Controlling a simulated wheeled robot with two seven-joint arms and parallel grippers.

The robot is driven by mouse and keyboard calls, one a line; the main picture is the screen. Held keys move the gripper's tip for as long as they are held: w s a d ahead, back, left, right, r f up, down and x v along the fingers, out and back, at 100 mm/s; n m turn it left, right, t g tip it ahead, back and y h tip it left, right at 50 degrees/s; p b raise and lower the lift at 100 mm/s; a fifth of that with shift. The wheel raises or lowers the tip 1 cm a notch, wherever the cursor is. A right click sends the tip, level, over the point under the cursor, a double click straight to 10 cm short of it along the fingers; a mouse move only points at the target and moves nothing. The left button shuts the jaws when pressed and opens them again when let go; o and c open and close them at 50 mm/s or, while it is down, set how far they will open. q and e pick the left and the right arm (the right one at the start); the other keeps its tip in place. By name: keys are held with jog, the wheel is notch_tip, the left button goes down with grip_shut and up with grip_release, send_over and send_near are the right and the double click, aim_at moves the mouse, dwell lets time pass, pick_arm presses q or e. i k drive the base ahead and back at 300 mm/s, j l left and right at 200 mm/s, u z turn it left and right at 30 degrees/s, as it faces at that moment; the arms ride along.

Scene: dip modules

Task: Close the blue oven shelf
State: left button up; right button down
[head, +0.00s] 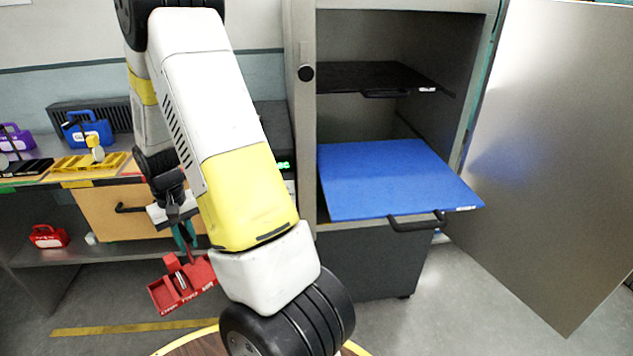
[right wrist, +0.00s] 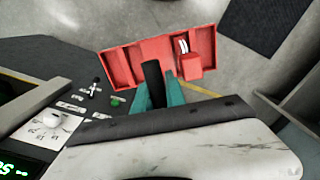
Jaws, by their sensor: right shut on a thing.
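The blue oven shelf (head: 395,175) is in the open oven cabinet in the head view. It sticks out past the cabinet front, with its black handle (head: 418,222) at the near edge. My right gripper (head: 185,238) is well left of the shelf, in front of the workbench. Its teal fingers are shut on a red module (head: 172,290), which hangs tilted below it. In the right wrist view the fingers (right wrist: 157,92) close around a dark handle of the red module (right wrist: 124,64). My left gripper does not show.
A black shelf (head: 375,76) sits inside the oven above the blue one. The large grey oven door (head: 560,150) stands open at the right. A workbench at left carries a blue case (head: 90,132) and a yellow rack (head: 90,164). Floor is clear before the oven.

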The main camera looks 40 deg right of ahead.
aim_at(402, 191)
jog(key=k+z, duration=0.3)
jog(key=z, duration=0.15)
jog(key=k+l+z, duration=0.15)
jog(key=z, duration=1.8)
jog(key=j+z, duration=0.1)
jog(key=j, duration=0.75)
jog(key=k+j+z, duration=0.15)
jog(key=j, duration=0.65)
